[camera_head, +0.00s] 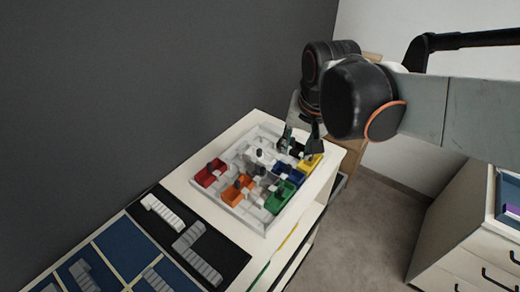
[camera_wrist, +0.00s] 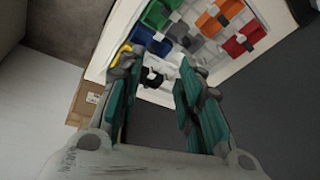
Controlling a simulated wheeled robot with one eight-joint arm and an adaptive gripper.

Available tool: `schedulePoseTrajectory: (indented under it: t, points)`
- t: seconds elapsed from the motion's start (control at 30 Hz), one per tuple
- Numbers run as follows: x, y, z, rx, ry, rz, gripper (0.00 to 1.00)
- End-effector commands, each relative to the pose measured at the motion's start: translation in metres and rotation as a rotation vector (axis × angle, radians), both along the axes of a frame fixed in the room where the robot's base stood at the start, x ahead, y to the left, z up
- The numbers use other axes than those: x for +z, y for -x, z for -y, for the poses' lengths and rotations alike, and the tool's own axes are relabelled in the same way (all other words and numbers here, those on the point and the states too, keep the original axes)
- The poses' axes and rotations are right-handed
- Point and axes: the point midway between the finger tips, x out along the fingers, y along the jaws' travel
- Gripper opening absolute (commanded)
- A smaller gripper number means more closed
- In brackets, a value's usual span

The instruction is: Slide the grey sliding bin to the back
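The white sliding-bin tray (camera_head: 246,217) lies on a shelf top, with several coloured bins in its grid. The grey bin (camera_head: 265,180) appears to sit near the tray's middle, between the orange bin (camera_head: 238,191) and the blue bin (camera_head: 288,174). It also shows in the wrist view (camera_wrist: 186,36), with its dark knob. My gripper (camera_head: 301,143) is over the tray's far right corner, near the black bin and the yellow bin (camera_head: 311,163), apart from the grey one. In the wrist view my gripper (camera_wrist: 157,72) is open, with nothing held between its fingers.
A red bin (camera_head: 210,173) is at the tray's left and a green bin (camera_head: 280,198) at its near right. A black board (camera_head: 218,242) with grey pieces lies nearer. A dark wall (camera_head: 130,90) runs along the left. A cardboard box (camera_head: 345,150) stands behind.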

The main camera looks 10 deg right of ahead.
Motion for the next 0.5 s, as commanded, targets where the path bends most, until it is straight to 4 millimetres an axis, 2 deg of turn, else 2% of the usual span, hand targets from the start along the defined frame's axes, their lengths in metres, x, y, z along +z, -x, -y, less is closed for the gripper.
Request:
schedulePoseTrajectory:
  t: [0.03,0.2,0.5]
  points:
    - [0.002,-0.012,-0.006,-0.025,-0.008,-0.026,0.33]
    - [-0.007,-0.043,-0.024,-0.132,-0.031,-0.118,0.33]
    - [-0.035,-0.087,-0.055,-0.312,-0.038,-0.259,0.33]
